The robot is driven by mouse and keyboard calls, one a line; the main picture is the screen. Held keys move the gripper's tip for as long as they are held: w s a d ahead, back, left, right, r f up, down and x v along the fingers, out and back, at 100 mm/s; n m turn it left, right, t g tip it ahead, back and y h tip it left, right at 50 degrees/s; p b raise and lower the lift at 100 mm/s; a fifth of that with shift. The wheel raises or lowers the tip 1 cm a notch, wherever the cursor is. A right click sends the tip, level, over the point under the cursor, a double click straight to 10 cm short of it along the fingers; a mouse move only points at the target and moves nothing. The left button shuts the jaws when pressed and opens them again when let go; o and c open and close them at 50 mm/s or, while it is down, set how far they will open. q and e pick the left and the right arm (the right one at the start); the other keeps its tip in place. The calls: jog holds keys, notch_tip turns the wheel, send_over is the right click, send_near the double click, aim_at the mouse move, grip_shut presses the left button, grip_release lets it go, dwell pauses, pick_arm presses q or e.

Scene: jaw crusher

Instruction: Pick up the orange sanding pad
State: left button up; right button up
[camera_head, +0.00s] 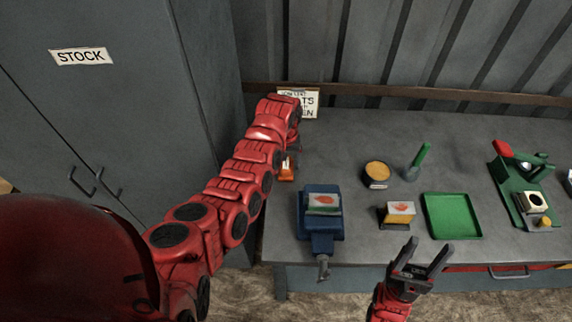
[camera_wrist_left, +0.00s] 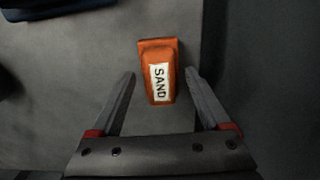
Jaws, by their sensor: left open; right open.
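The orange sanding pad (camera_wrist_left: 158,58) lies on the grey bench top with a white "SAND" label facing up. In the left wrist view it sits between and slightly beyond the fingertips of my open left gripper (camera_wrist_left: 160,75), with bench visible on both sides of it. In the head view the pad (camera_head: 287,170) shows only partly beside my left arm, near the bench's left end. My left gripper is hidden behind its own arm there. My right gripper (camera_head: 424,258) is open and empty at the bench's front edge.
A blue vise (camera_head: 320,222) holding a sample stands right of the pad. Further right are a round tin (camera_head: 376,174), a small box (camera_head: 398,214), a green tray (camera_head: 452,216), and a green machine (camera_head: 524,190). A STOCK cabinet (camera_head: 110,110) stands left.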

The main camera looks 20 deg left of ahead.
aim_at(286, 165)
pick_arm(q)
jog(key=shift+f, duration=0.3)
jog(key=c, duration=1.2)
jog(key=shift+r, duration=0.1)
jog(key=shift+c, duration=0.2)
jog(key=shift+r+b, duration=0.45)
jog(key=shift+b, duration=0.15)
jog(key=r, duration=0.2)
jog(key=shift+s+d+r+b, duration=0.15)
jog(key=shift+s+r+b, duration=0.15)
jog(key=shift+b, duration=0.05)
jog(key=s+p, duration=0.2)
jog(key=s, duration=0.1)
jog(key=s+d+r+p, duration=0.1)
jog(key=s+p, duration=0.1)
jog(key=shift+r, duration=0.1)
jog(key=s+p, duration=0.1)
jog(key=s, duration=0.2)
jog(key=s+d, duration=0.1)
jog(key=s, duration=0.2)
jog(key=s+d+p, duration=0.1)
jog(key=s, duration=0.2)
jog(key=shift+p, duration=0.35)
jog(key=shift+s, duration=0.55)
